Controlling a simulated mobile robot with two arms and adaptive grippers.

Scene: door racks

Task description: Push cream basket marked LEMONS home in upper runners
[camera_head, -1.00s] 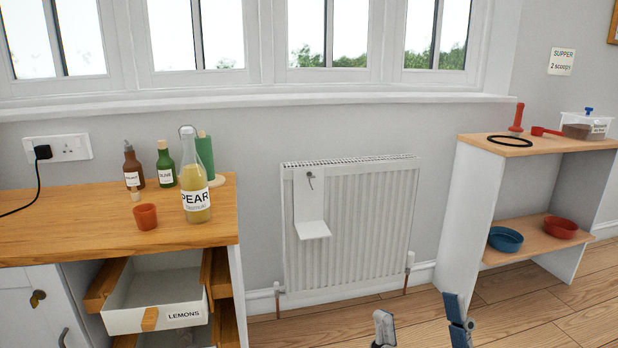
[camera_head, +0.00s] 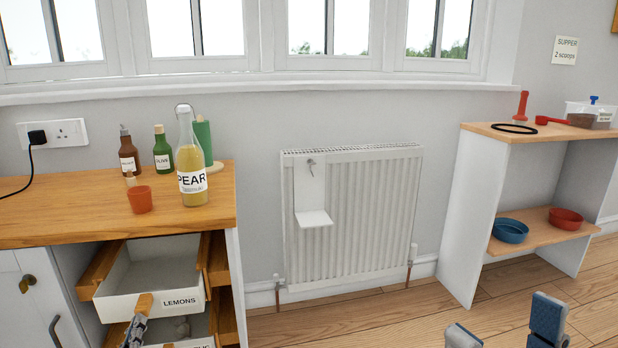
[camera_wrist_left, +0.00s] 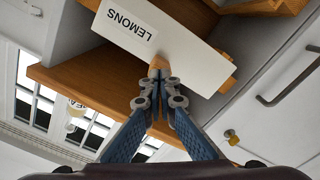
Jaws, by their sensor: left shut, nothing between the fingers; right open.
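The cream basket marked LEMONS (camera_head: 182,301) sits in the upper wooden runners (camera_head: 218,260) under the counter, its front standing out past them. A wooden tab (camera_head: 144,301) is on its front. My left gripper (camera_head: 137,325) is shut and empty, just in front of the basket's front near the tab. In the left wrist view, the shut fingertips (camera_wrist_left: 157,78) are at the wooden tab (camera_wrist_left: 158,63) below the LEMONS label (camera_wrist_left: 130,25); whether they touch cannot be told. My right gripper (camera_head: 505,333) is open and empty at the bottom edge, over the floor.
A second basket (camera_head: 202,342) is below in the lower runners. A radiator (camera_head: 370,215) and a shelf unit (camera_head: 478,215) are to the right.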

